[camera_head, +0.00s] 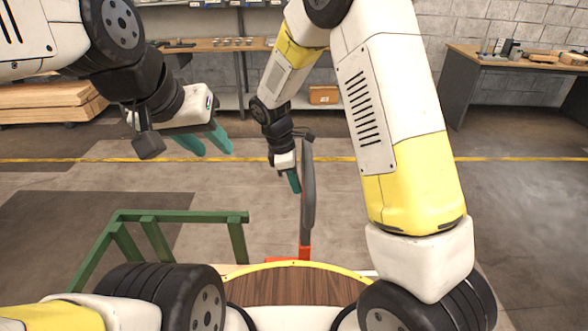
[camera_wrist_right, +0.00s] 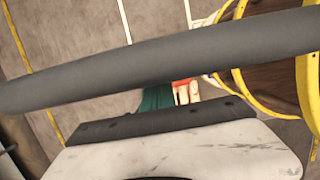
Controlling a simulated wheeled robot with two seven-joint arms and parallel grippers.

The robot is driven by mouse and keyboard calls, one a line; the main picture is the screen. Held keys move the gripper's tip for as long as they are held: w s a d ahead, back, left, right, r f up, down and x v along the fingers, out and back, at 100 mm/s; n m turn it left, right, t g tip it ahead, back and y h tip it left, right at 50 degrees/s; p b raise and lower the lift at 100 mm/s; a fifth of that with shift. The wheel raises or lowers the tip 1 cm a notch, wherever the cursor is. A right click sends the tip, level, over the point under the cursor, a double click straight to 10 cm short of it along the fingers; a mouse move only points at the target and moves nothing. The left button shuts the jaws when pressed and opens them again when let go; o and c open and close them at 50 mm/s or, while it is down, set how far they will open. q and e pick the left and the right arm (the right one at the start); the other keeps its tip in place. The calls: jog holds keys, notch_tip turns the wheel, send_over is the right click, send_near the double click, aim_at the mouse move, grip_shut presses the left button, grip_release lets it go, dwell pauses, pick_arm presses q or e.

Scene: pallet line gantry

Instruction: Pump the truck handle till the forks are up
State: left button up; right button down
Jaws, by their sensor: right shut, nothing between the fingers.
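The truck handle (camera_head: 308,190) is a dark grey upright bar rising from an orange-red base (camera_head: 304,253) in front of me. In the right wrist view the grey bar (camera_wrist_right: 150,68) crosses the whole picture, close to the camera. My right gripper (camera_head: 294,183) is shut and empty, its teal fingers just left of the bar. In the wrist view the teal fingers (camera_wrist_right: 165,98) are partly hidden behind the bar; I cannot tell whether they touch it. My left gripper (camera_head: 208,150) is open and empty, up and to the left. The forks cannot be made out.
A green metal frame (camera_head: 180,216) stands at the lower left. A wood-grain surface with a yellow curved rim (camera_head: 290,266) is close in front. Workbenches (camera_head: 480,60) and stacked boards (camera_head: 45,105) stand at the back. The floor between is clear, with a yellow line.

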jog(key=d+f+y, duration=0.2)
jog(key=d+f, duration=0.2)
jog(key=d, duration=1.2)
jog(key=d+f+y, duration=0.2)
jog(key=d+f, duration=0.2)
jog(key=d, duration=1.2)
jog(key=shift+d, duration=0.15)
